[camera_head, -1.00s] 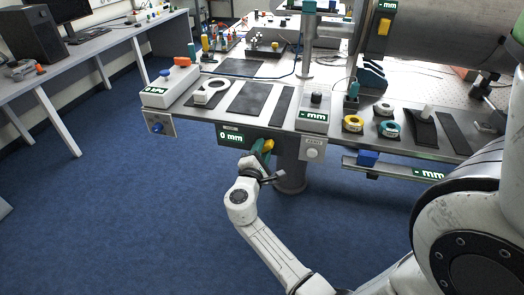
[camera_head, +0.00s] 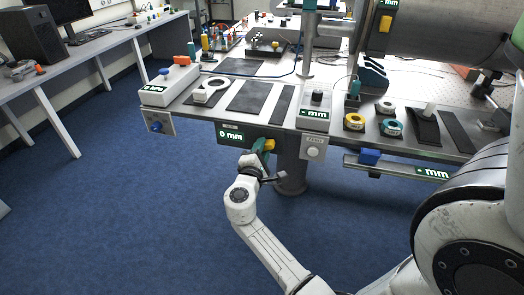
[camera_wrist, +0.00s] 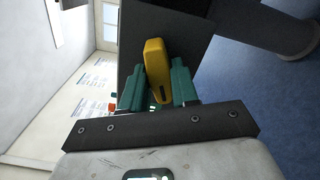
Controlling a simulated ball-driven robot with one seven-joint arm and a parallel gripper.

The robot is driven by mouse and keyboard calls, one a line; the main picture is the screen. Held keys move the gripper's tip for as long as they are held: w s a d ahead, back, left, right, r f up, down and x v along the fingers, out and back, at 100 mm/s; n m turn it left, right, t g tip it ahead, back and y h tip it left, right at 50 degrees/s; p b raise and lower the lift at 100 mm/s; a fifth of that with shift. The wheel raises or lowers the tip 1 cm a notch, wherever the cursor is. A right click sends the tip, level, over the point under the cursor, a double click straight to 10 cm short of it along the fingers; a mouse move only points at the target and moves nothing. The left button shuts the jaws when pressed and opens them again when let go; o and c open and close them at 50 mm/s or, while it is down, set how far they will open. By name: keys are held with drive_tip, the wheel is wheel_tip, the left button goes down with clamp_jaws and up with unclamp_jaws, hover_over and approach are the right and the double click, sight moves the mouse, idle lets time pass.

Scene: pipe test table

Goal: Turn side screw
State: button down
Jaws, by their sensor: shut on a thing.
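The side screw shows as a yellow knob (camera_wrist: 157,68) on the dark panel below the front edge of the table; in the head view the yellow knob (camera_head: 269,145) sits just right of the "0 mm" display (camera_head: 231,135). My gripper (camera_wrist: 158,88) has teal fingers on both sides of the knob and is shut on it. In the head view my gripper (camera_head: 261,147) reaches up to the panel from below. The knob stands tilted slightly in the wrist view. Its lower end is between the fingers.
A round white knob (camera_head: 313,152) on a grey plate is to the right of the panel, and a blue knob (camera_head: 157,127) on another plate is to the left. A table leg (camera_head: 291,178) stands behind my wrist. The blue floor (camera_head: 130,210) in front is clear.

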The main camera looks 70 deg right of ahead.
drive_tip(key=c, duration=0.9)
unclamp_jaws()
drive_tip(key=a, duration=0.7)
drive_tip(key=s+a, duration=0.1)
drive_tip(key=a, duration=0.2)
drive_tip(key=shift+a+b, duration=0.35)
drive_tip(key=shift+b, duration=0.05)
